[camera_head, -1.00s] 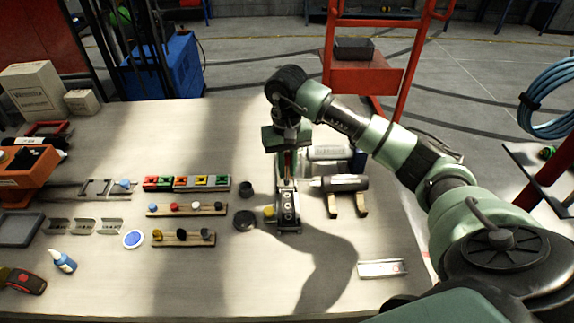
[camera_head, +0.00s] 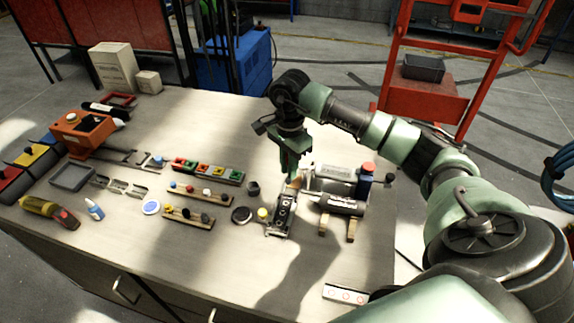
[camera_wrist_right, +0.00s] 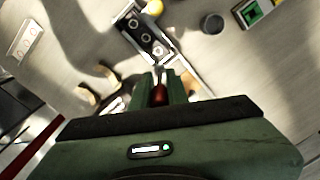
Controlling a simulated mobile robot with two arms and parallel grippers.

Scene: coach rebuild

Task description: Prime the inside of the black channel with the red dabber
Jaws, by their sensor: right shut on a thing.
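My right gripper (camera_head: 297,172) points down over the bench, shut on the red dabber. In the right wrist view the dabber's dark red body (camera_wrist_right: 160,93) shows between the fingers; its tip is too small to make out. Just in front of the gripper lies a narrow dark, silver-edged piece with several round marks (camera_head: 281,216), which looks like the black channel. It also shows in the right wrist view (camera_wrist_right: 145,36), beyond the fingertips. I cannot tell whether the dabber touches it. My left gripper is not in view.
Grey cylinders on a wooden stand (camera_head: 342,206) and a blue red-capped bottle (camera_head: 365,180) stand close on the right. A yellow-topped jar (camera_head: 263,214) and dark round lid (camera_head: 242,215) are close on the left. The front right bench is mostly clear, except for a pale plate (camera_head: 345,294).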

